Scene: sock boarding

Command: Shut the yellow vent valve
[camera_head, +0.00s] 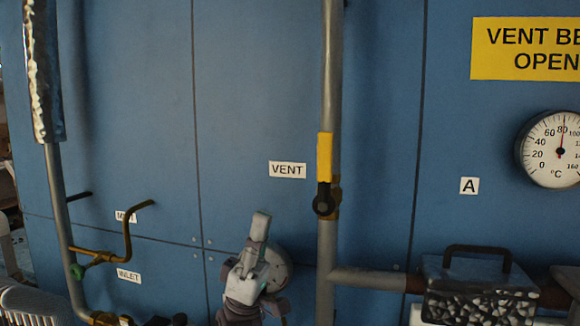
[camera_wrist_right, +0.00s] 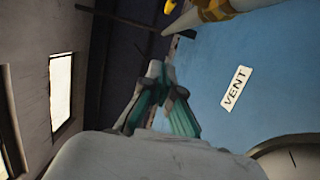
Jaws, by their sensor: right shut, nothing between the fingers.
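The yellow vent valve has a yellow lever (camera_head: 324,157) standing upright, in line with the vertical grey pipe (camera_head: 327,270). Its black hub (camera_head: 323,203) is at the lever's lower end. A yellow part at the top edge of the right wrist view (camera_wrist_right: 218,9) looks like this lever. My right gripper (camera_head: 261,226) is shut and empty, pointing up, left of and lower than the valve hub in the head view. Its closed fingers also show in the right wrist view (camera_wrist_right: 156,72), apart from the yellow part. My left gripper is not in view.
A VENT label (camera_head: 287,170) is on the blue panel left of the valve. A dial gauge (camera_head: 552,150) and a handled dark box (camera_head: 478,290) are at the right. The panel around the lever is clear.

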